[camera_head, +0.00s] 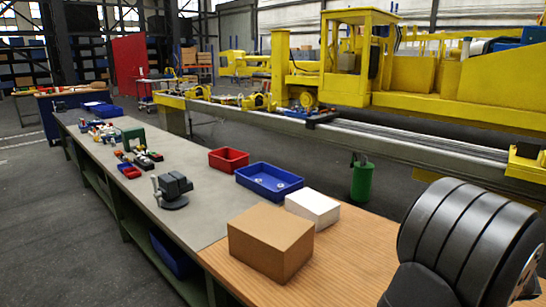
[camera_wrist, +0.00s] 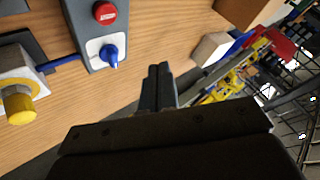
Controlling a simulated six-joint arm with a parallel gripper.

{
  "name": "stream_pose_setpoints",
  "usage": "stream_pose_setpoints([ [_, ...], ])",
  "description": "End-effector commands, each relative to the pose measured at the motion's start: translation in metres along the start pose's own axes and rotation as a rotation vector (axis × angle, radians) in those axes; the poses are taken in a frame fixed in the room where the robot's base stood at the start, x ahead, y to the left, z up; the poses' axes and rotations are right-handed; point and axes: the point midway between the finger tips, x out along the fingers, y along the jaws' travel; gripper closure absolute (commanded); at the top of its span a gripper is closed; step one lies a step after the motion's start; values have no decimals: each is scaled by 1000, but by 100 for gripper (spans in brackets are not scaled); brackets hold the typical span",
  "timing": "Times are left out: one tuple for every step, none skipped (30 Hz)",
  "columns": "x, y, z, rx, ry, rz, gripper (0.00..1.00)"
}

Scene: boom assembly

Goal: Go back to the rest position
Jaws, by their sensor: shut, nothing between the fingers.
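My gripper (camera_wrist: 158,72) shows in the wrist view with its two dark fingers together and nothing between them. It hangs over the wooden bench top (camera_wrist: 130,110), apart from the things there. In the head view a large dark rounded part of my arm fills the lower right, and my gripper is not visible there.
A grey control box (camera_wrist: 107,52) with a red button and blue knob is near the fingers. A yellow knob (camera_wrist: 18,105) is at left. A brown box (camera_head: 270,243), white box (camera_head: 312,207), blue bin (camera_head: 269,182), red bin (camera_head: 229,159) and vise (camera_head: 172,188) stand on the bench.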

Motion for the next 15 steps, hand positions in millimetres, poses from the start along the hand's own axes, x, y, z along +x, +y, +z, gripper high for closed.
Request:
stream_pose_setpoints([
  [4, -4, 0, -54, -36, 1, 100],
  [5, -6, 0, -84, -56, 4, 100],
  [6, -8, -1, -123, -81, 9, 100],
  [6, -9, -1, -153, -100, 11, 100],
  [7, -11, -1, -181, -119, 14, 100],
  [7, -13, -1, -220, -145, 17, 100],
  [7, -14, -2, -249, -164, 21, 100],
  [7, -16, -3, -277, -182, 24, 100],
  [8, -17, -3, -315, -208, 27, 100],
  [7, -18, -3, -343, -228, 30, 100],
  [7, -20, -4, -370, -247, 33, 100],
  [7, -21, -4, -408, -272, 37, 100],
  [7, -22, -5, -435, -291, 40, 100],
  [6, -23, -5, -462, -311, 44, 100],
  [5, -24, -6, -498, -337, 47, 100],
])
